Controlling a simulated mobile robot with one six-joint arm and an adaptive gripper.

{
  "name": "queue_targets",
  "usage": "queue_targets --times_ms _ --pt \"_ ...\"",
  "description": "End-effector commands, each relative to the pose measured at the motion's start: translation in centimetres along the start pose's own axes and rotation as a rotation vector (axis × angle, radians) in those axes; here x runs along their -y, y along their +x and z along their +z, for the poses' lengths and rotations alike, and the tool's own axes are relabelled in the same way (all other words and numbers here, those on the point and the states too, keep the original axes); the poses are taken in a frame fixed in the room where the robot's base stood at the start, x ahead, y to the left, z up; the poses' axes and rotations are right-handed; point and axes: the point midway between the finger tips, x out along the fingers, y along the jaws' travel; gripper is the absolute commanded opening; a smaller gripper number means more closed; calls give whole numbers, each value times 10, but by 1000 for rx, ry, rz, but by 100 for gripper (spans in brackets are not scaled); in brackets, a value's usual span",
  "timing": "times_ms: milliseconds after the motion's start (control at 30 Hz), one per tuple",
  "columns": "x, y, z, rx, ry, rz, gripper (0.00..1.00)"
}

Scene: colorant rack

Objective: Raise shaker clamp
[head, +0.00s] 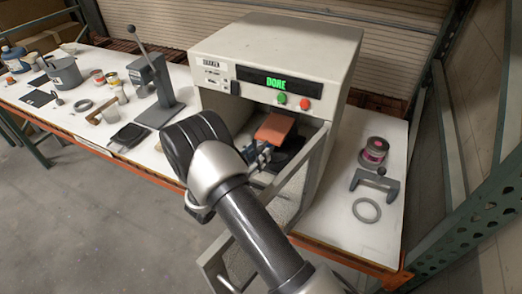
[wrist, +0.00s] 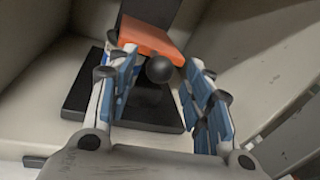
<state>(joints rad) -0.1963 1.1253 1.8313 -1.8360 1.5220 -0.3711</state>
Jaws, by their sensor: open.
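The shaker (head: 225,50) is a beige box with an open front, and its green display reads DONE. Inside it is the orange clamp plate (head: 276,127), which also shows in the wrist view (wrist: 150,36). A round black knob (wrist: 159,69) sits just in front of the orange plate. A black base plate (wrist: 80,100) lies below it. My gripper (head: 260,156) reaches into the shaker's opening. In the wrist view its blue-padded fingers (wrist: 161,75) are open, one on each side of the knob, with gaps to it.
The shaker's door (head: 300,185) stands open, its frame close to the right of my arm. A can (head: 374,150), a grey clamp tool (head: 375,185) and a ring (head: 366,210) are on the right bench. A lever press (head: 155,85) stands left of the shaker.

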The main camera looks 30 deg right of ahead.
Motion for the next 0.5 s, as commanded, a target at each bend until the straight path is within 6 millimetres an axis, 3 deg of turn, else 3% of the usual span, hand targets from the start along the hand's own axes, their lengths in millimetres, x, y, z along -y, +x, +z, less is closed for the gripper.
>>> queue_targets --times_ms 200,500 --pt "0 26 0 -1 -1 0 46" --pt "0 31 0 0 -1 0 46"
